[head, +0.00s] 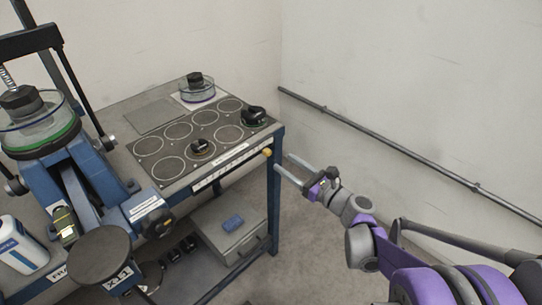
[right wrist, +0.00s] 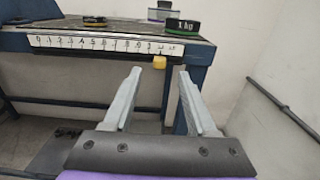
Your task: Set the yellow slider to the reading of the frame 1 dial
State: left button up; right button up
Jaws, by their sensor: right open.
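The yellow slider (head: 267,152) sits at the right end of a white numbered scale strip (head: 230,168) along the bench's front edge. In the right wrist view, the slider (right wrist: 160,62) hangs at the right end of the scale (right wrist: 105,46), by the last marks. My right gripper (head: 283,163) is open and empty, just in front of the slider. In the right wrist view, the slider appears between its fingertips (right wrist: 158,70); contact cannot be told. A blue lever frame (head: 88,170) stands at the left. I cannot make out a dial reading. My left gripper is not in view.
The bench panel (head: 165,145) has several ringed spots, with black weights (head: 253,115) on some. A glass dish with a weight (head: 196,90) stands at the back. A grey box (head: 230,225) sits below. A wall rail (head: 400,150) runs at the right.

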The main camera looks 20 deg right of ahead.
aim_at(269, 153)
jog(key=x, duration=0.6)
jog(key=shift+w+b, duration=0.15)
jog(key=shift+b, duration=0.2)
jog(key=shift+c, duration=0.3)
jog(key=shift+a, duration=0.1)
grip_shut()
dwell(0.7)
